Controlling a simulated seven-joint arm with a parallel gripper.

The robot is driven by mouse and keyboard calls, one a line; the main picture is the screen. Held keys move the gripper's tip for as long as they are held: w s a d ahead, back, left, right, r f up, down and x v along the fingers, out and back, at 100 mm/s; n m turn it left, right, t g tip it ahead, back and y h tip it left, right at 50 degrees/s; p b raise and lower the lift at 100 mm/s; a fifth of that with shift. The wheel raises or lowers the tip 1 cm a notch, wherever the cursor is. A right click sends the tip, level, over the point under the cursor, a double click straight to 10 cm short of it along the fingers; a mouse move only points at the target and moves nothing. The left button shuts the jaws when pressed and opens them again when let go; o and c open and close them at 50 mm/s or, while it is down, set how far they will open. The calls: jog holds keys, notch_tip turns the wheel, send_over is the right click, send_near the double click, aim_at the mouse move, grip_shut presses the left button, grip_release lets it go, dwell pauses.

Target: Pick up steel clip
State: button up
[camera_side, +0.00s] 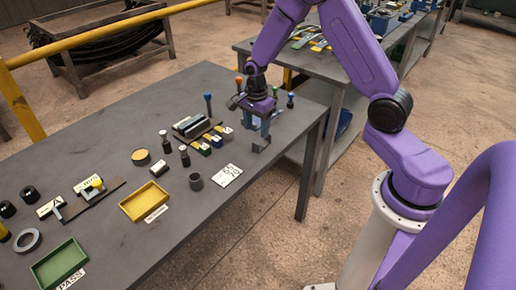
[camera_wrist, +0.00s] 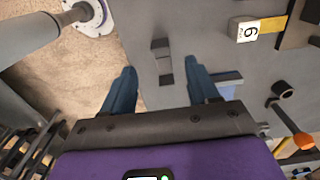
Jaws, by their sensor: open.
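The steel clip (camera_wrist: 162,63) is a small grey angled piece on the dark table top near its edge. My gripper (camera_wrist: 162,78) is open, with one blue finger on each side and nothing held. In the side view my gripper (camera_side: 257,124) is low over the far right part of the table. The clip (camera_side: 261,146) shows there just below and in front of the fingers. I cannot tell how high the fingertips are above the table.
A numbered white card (camera_side: 227,175), a yellow tray (camera_side: 146,212) and a green tray (camera_side: 59,276) are nearer the camera. A numbered block (camera_wrist: 244,30) lies right of the clip.

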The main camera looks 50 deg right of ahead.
aim_at(255, 144)
jog(key=shift+a+f, duration=0.2)
jog(key=shift+f, duration=1.8)
jog(key=shift+a+f, duration=0.15)
jog(key=shift+f, duration=1.8)
grip_shut()
